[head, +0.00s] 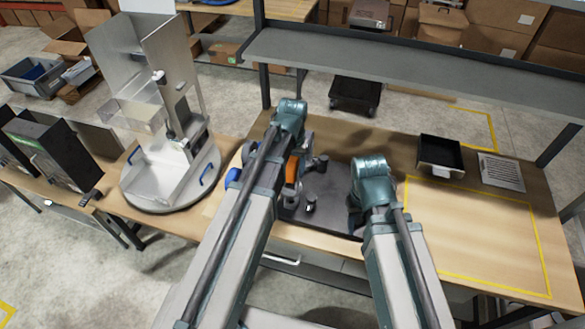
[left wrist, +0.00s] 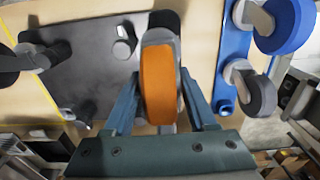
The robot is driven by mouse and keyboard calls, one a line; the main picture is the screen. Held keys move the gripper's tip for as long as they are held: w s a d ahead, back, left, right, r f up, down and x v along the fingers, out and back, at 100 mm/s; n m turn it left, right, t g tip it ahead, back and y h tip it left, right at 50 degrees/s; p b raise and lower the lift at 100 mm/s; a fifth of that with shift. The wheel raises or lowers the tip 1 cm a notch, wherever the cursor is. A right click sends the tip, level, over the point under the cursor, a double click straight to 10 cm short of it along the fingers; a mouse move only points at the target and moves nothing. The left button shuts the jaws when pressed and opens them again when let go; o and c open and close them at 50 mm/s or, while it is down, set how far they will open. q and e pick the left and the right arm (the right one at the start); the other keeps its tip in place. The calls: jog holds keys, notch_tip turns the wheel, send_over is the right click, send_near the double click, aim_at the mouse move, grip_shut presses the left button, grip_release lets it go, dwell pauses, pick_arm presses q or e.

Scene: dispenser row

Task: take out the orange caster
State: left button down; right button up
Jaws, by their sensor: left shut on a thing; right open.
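The orange caster (head: 291,171) has an orange wheel in a grey fork. In the left wrist view its wheel (left wrist: 158,82) stands upright between the two fingers of my left gripper (left wrist: 160,100), which is shut on it. Most of this gripper is hidden behind my left arm in the head view. I cannot tell whether the caster is clear of the surface below. My right gripper (head: 355,220) is open and empty by the right side of the dark mat (head: 328,187), partly hidden by its own arm.
Casters with a blue wheel (left wrist: 288,22) and a dark wheel (left wrist: 258,92) are beside a blue strip (left wrist: 231,55). A grey caster (head: 311,206) is on the mat. A black bin (head: 440,153) and a white sheet (head: 501,172) lie right. The yellow-outlined area (head: 480,225) is clear.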

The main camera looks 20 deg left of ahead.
aim_at(292, 160)
pick_arm(q)
jog(key=shift+r+p, duration=1.4)
jog(key=shift+r, duration=0.25)
jog(key=shift+s+f, duration=0.1)
